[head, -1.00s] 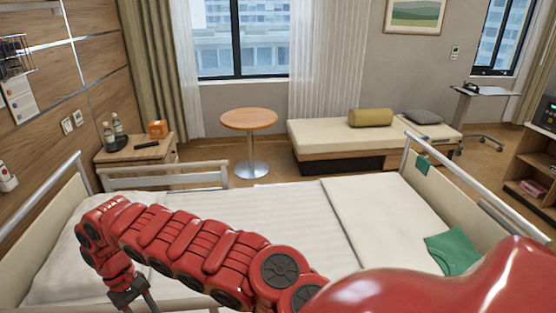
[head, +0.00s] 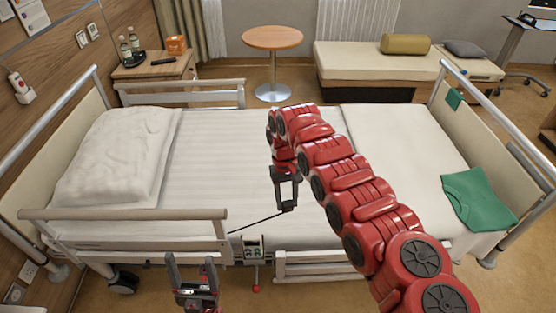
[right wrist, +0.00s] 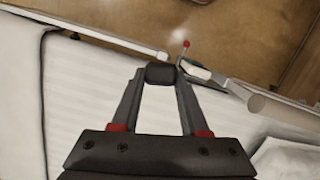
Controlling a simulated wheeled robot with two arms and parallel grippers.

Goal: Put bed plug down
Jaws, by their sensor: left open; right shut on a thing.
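My right gripper (head: 287,203) hangs above the near half of the bed, shut on the bed plug (head: 289,208), a small dark block. In the right wrist view the plug (right wrist: 160,74) sits between the fingertips. A thin dark cord (head: 258,220) runs from the plug left toward the near bed rail. My left gripper (head: 191,264) is open and empty at the bottom left, in front of the near rail. The bed (head: 230,150) has a white mattress.
The near side rail (head: 125,214) stands raised at left. Beside it are a small control box (head: 252,247) and a red knob (head: 256,289). A pillow (head: 120,150) and a green cloth (head: 478,197) lie on the bed. The bedside cabinet (head: 150,68) and round table (head: 272,40) stand beyond.

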